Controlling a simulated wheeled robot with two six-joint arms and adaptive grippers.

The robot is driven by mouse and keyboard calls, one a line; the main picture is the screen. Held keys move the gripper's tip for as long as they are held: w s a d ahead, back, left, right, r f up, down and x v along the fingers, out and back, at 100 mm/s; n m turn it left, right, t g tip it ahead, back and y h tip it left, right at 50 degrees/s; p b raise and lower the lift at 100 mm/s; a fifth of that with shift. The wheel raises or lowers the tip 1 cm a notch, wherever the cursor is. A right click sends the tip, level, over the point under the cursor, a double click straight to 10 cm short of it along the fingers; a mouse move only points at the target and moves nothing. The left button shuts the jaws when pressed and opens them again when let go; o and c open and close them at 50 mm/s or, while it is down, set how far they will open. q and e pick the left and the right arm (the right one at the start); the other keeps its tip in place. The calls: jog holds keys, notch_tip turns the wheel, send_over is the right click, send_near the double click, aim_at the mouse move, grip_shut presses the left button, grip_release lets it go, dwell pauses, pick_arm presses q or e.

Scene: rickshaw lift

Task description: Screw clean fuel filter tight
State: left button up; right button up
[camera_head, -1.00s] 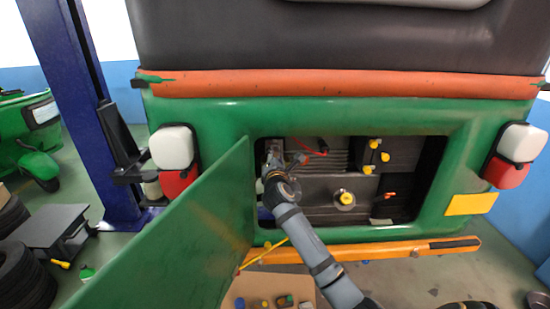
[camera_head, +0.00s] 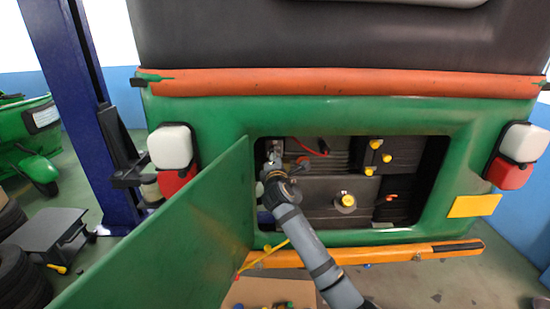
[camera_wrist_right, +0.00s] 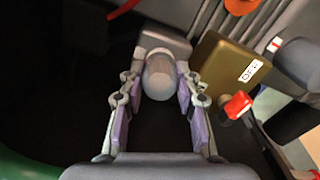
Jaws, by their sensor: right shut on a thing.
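The fuel filter (camera_wrist_right: 160,78), a small translucent grey cup, sits under a grey metal housing (camera_wrist_right: 163,43) in the right wrist view. My right gripper (camera_wrist_right: 158,86) has its two purple-padded fingers closed on the sides of the filter. The filter's top meets the housing; the thread is hidden. In the head view my right arm reaches into the open engine bay, with the right gripper (camera_head: 274,163) at its upper left. The filter is too small and covered there to make out. My left gripper is not in view.
The green hatch door (camera_head: 170,235) stands open just left of my arm. A yellow-capped part (camera_head: 345,201) and a block with yellow knobs (camera_head: 385,158) are to the right in the bay. A cardboard box (camera_head: 268,292) with small parts lies below. A brass box (camera_wrist_right: 228,70) is beside the filter.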

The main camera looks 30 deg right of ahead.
jog(key=shift+m+b, duration=0.45)
jog(key=shift+m, duration=0.15)
jog(key=m+b, duration=0.1)
jog(key=m, duration=0.1)
jog(key=shift+m, duration=0.3)
jog(key=o, duration=0.8)
jog(key=shift+r, duration=0.1)
jog(key=shift+c, duration=0.2)
jog(key=o, duration=0.4)
jog(key=shift+w+d, duration=0.15)
jog(key=shift+c, duration=0.7)
